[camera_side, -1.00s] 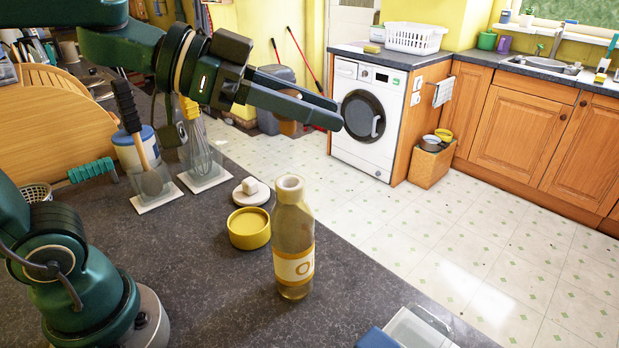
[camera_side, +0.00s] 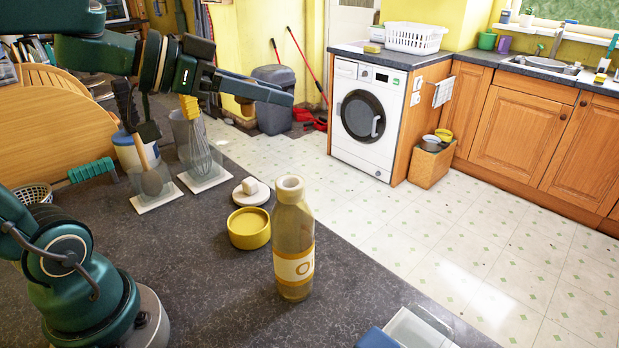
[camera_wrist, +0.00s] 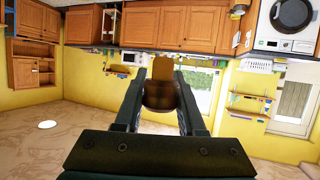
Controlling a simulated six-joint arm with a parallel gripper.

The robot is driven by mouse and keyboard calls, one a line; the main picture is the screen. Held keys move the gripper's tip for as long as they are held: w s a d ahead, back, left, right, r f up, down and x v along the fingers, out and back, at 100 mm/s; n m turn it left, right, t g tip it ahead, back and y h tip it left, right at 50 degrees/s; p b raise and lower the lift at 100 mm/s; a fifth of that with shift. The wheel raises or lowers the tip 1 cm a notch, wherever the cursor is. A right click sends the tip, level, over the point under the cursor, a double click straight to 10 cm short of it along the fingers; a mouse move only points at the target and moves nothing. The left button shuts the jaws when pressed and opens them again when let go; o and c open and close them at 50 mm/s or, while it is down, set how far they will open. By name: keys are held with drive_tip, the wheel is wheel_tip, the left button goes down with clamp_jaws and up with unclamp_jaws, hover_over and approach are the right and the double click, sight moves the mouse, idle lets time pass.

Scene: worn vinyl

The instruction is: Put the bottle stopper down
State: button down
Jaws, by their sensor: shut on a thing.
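My gripper (camera_side: 285,98) is raised well above the counter at the upper left of the side view, reaching right. In the wrist view my gripper (camera_wrist: 162,78) is shut on the bottle stopper (camera_wrist: 161,92), a brown, cork-like piece between the fingers.
A yellow round dish (camera_side: 249,237) and a white disc with a small white block (camera_side: 250,186) are beside the bottle. Utensil holders (camera_side: 204,174) stand behind them. A clear box with blue (camera_side: 410,334) is at the front edge. The dark counter (camera_side: 220,295) is bare left of the bottle.

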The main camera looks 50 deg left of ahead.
drive_tip(key=w+d+f+m+g+h, duration=0.7)
drive_tip(key=w+f+m+h, duration=0.1)
drive_tip(key=f+m, duration=0.25)
drive_tip(key=shift+g, duration=0.3)
drive_tip(key=d+f, duration=0.3)
drive_tip(key=d, duration=0.1)
drive_tip(key=d+f, duration=0.3)
drive_tip(key=w+d+f, duration=0.1)
drive_tip(key=d+f, duration=0.2)
drive_tip(key=d, duration=0.1)
drive_tip(key=shift+d+f, duration=0.15)
drive_tip(key=shift+d, duration=0.2)
drive_tip(key=shift+f, duration=2)
drive_tip(key=shift+f+n, duration=0.1)
drive_tip(key=shift+n, duration=0.15)
drive_tip(key=shift+f, duration=0.35)
drive_tip(key=shift+f, duration=0.15)
